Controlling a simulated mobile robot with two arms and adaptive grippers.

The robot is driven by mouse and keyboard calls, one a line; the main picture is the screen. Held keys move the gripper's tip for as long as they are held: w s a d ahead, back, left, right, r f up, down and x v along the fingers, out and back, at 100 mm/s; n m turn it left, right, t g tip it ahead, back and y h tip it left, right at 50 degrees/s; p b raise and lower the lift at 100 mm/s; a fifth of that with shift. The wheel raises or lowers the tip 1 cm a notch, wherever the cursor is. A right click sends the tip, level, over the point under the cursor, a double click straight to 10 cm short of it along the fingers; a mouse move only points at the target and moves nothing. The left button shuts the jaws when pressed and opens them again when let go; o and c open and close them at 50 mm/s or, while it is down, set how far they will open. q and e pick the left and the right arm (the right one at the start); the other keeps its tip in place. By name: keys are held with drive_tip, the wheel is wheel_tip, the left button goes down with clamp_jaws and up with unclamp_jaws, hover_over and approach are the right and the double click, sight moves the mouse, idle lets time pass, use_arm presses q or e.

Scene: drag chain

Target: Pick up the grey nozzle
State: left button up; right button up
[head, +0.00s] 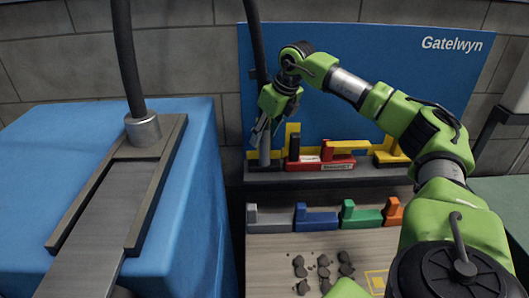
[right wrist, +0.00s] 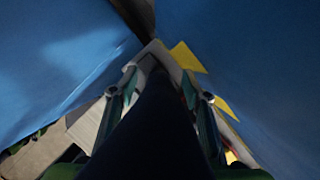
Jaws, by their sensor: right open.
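A grey nozzle (head: 264,154) stands upright on the back shelf, at the lower end of a dark hose (head: 255,40) that hangs from above. My right gripper (head: 263,136) points down over it, with its fingers around the hose or the nozzle's top; I cannot tell which. In the right wrist view the open fingers (right wrist: 159,82) lie on either side of the dark hose (right wrist: 155,125), and a light grey part (right wrist: 152,50) shows beyond them. The exact gap to the nozzle is hidden. My left gripper is not in view.
Red (head: 322,163) and yellow (head: 390,152) holders stand along the shelf (head: 300,177). Grey (head: 268,219), blue (head: 317,220), green (head: 361,216) and orange (head: 393,213) blocks stand in front. A blue box (head: 185,225) with a slotted metal guide (head: 112,190) and another hose fitting (head: 142,128) is at left.

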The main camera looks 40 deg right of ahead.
clamp_jaws()
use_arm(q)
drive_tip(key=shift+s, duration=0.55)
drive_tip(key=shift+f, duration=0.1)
use_arm(e)
drive_tip(key=shift+r, duration=0.1)
